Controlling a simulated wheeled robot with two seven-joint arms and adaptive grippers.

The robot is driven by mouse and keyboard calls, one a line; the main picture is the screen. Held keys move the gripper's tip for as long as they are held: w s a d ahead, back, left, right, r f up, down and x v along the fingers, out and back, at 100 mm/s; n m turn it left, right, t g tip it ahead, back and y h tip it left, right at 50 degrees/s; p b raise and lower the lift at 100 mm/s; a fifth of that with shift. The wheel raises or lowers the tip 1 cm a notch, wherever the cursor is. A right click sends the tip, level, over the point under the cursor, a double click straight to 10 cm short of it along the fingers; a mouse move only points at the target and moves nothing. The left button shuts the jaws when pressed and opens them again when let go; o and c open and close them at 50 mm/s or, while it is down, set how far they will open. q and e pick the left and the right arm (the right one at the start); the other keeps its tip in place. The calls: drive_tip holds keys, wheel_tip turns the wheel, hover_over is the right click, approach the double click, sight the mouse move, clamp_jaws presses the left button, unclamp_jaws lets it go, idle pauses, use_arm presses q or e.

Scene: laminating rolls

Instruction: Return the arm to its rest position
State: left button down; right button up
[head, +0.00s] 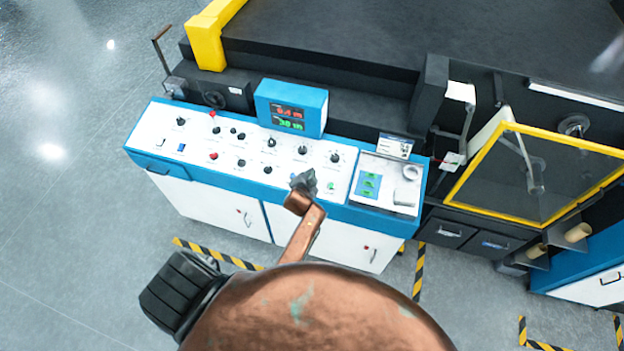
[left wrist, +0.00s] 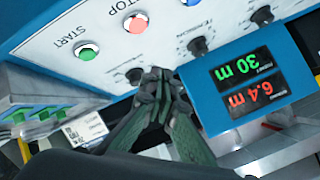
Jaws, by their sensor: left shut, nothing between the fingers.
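My left gripper (head: 304,183) is over the front edge of the white control panel (head: 228,158), near its right half. In the left wrist view the same gripper (left wrist: 160,80) has its dark fingers together with nothing between them. Its tips appear close to a black knob on the panel; I cannot tell whether they touch. A green START button (left wrist: 87,52) and a red STOP button (left wrist: 135,22) show beyond the tips. A blue display box (head: 291,107) reads 6.4 m in red and 30 m in green. My right gripper is not in view.
The machine's dark bed (head: 410,35) lies behind the panel. A yellow-framed clear guard (head: 535,175) stands to the right. Open grey floor (head: 70,200) lies to the left.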

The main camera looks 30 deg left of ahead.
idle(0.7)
use_arm(q)
drive_tip(key=s+a+n+g, duration=0.3)
drive_tip(key=s, duration=1.1)
drive_tip(key=s+d+r+n+g+h, duration=0.1)
drive_tip(key=s+d+r+g, duration=0.15)
drive_tip(key=s, duration=0.85)
drive_tip(key=s+d+r+n+g+h, duration=0.1)
drive_tip(key=s+d+h, duration=0.15)
drive_tip(key=s, duration=0.85)
wheel_tip(320, 180, down, 40)
drive_tip(key=d+g+b, duration=0.1)
drive_tip(key=g+b, duration=0.1)
drive_tip(key=b, duration=1)
use_arm(e)
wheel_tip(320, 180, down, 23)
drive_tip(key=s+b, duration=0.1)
drive_tip(key=b, duration=1)
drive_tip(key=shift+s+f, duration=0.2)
use_arm(q)
drive_tip(key=s+f, duration=1)
drive_tip(key=f, duration=0.5)
drive_tip(key=s+f+m+g, duration=0.1)
drive_tip(key=s+f, duration=1)
drive_tip(key=f, duration=0.4)
drive_tip(key=shift+d+f, duration=0.25)
drive_tip(key=shift+f, duration=0.05)
